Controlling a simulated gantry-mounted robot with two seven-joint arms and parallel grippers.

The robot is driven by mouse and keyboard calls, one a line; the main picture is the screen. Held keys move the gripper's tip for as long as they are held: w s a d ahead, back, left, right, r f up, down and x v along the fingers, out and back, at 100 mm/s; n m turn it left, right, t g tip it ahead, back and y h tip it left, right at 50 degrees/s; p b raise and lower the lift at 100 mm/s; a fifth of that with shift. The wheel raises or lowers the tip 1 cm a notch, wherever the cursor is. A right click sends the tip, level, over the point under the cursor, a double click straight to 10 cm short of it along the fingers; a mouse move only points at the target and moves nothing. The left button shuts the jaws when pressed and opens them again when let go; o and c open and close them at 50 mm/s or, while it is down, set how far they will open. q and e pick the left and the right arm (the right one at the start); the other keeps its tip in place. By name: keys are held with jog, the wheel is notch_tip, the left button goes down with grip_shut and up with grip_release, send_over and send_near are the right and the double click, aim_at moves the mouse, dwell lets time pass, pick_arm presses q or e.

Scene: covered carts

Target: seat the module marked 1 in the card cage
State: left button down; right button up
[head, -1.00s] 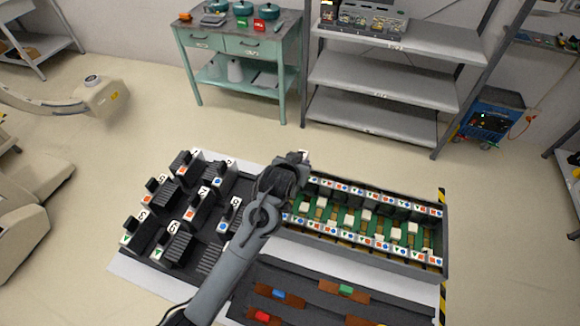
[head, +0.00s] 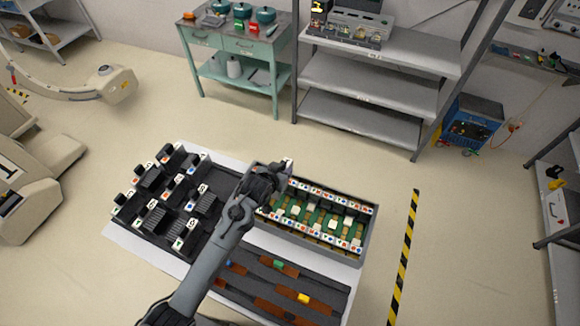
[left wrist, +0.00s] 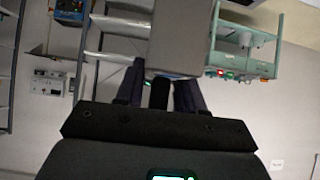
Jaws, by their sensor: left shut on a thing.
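The card cage (head: 369,236) is a dark long box right of centre in the head view, with a green floor, white blocks and rows of coloured marks along its slots. My left gripper (head: 268,174) is over the cage's far left end and hides that end. It is shut on a module (head: 288,164), of which only a small pale top shows past the fingers; its mark is not readable. In the left wrist view the fingers (left wrist: 158,93) close on a plain grey body (left wrist: 180,38). I cannot tell whether it touches the cage. My right gripper is not in view.
A dark tray (head: 118,222) with several numbered modules lies left of the cage. A dark rack (head: 332,288) with coloured handles lies in front of it. A green workbench (head: 284,50) and grey shelves (head: 340,75) stand behind.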

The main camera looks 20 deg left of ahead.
pick_arm(q)
jog(key=shift+d+r, duration=0.1)
jog(key=shift+r, duration=0.1)
dwell(0.4)
jog(key=shift+p, duration=0.45)
jog(key=shift+f+b, duration=1.75)
jog(key=shift+f, duration=1.4)
notch_tip(320, 180, down, 9)
jog(key=b, duration=0.5)
jog(key=shift+r, duration=0.2)
jog(key=shift+f, duration=0.2)
jog(key=c, duration=0.6)
grip_release()
